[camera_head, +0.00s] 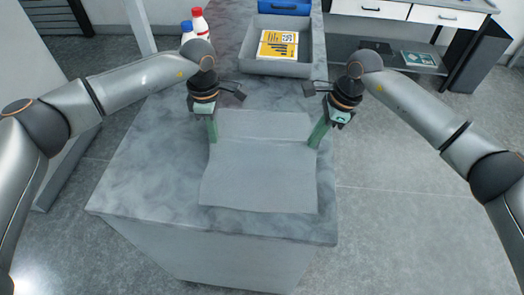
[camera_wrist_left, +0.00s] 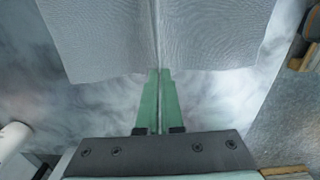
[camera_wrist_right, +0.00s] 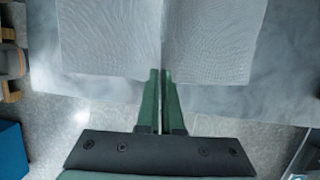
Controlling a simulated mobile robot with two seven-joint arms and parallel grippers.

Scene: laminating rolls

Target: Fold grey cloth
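The grey cloth (camera_head: 258,182) lies on the grey marbled counter (camera_head: 150,165), with a crease running across it between my two grippers. My left gripper (camera_head: 213,141) is at the cloth's left edge and my right gripper (camera_head: 316,146) is at its right edge. In the left wrist view, the green fingers (camera_wrist_left: 158,72) are shut on the cloth edge, and a ridge in the cloth (camera_wrist_left: 215,40) runs away from the fingertips. The right wrist view shows the same: fingers (camera_wrist_right: 161,72) shut on the edge of the cloth (camera_wrist_right: 105,40).
A grey bin (camera_head: 276,68) holding a yellow-and-white printed item (camera_head: 278,46) stands behind the cloth. A blue case (camera_head: 284,7) is at the far back. The counter left of the cloth is clear.

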